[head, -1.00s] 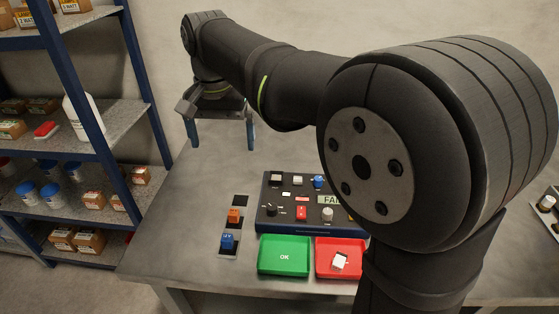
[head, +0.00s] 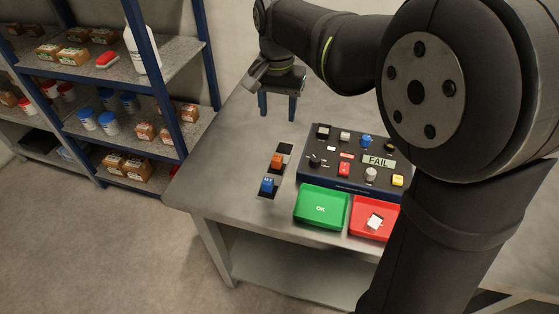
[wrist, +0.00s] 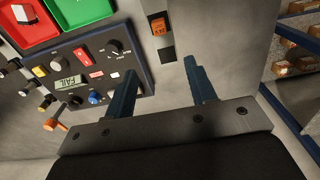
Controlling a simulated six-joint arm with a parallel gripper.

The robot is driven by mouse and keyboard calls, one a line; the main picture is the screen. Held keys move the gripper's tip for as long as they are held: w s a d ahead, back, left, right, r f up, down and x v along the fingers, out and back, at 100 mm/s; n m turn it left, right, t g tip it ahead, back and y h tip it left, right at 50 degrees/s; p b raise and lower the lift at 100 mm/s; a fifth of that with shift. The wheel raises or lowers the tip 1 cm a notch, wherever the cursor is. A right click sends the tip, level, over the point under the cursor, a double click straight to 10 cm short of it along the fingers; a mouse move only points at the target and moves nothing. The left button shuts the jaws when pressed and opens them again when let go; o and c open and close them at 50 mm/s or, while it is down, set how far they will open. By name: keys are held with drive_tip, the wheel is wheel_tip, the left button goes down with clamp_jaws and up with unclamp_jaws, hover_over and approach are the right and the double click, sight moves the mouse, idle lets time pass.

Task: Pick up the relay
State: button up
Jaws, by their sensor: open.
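An orange relay-like block (head: 277,161) and a blue one (head: 267,185) sit on dark squares on the bench, left of the test panel. The orange block also shows in the wrist view (wrist: 158,27). A small white block (head: 375,221) lies tilted in the red tray; part of it shows in the wrist view (wrist: 25,14). I cannot tell which block is the task's relay. My gripper (head: 278,117) is open and empty above the bench, behind the row of dark squares. In the wrist view its fingers (wrist: 160,65) point toward the squares.
The dark test panel (head: 330,171) has knobs, buttons and a display (head: 378,162) reading FAIL. In front are the green OK tray (head: 320,208) and the red tray (head: 361,204). A bare dark square (head: 285,148) lies behind the orange block. Stocked shelves stand at left.

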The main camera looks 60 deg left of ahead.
sight(277, 158)
wheel_tip(277, 158, down, 12)
drive_tip(key=shift+r, duration=0.1)
drive_tip(key=shift+s+d+f, duration=0.15)
drive_tip(key=shift+f, duration=1.25)
drive_tip(key=shift+s+d+f, duration=0.15)
drive_tip(key=shift+f, duration=1.2)
drive_tip(key=c, duration=1.1)
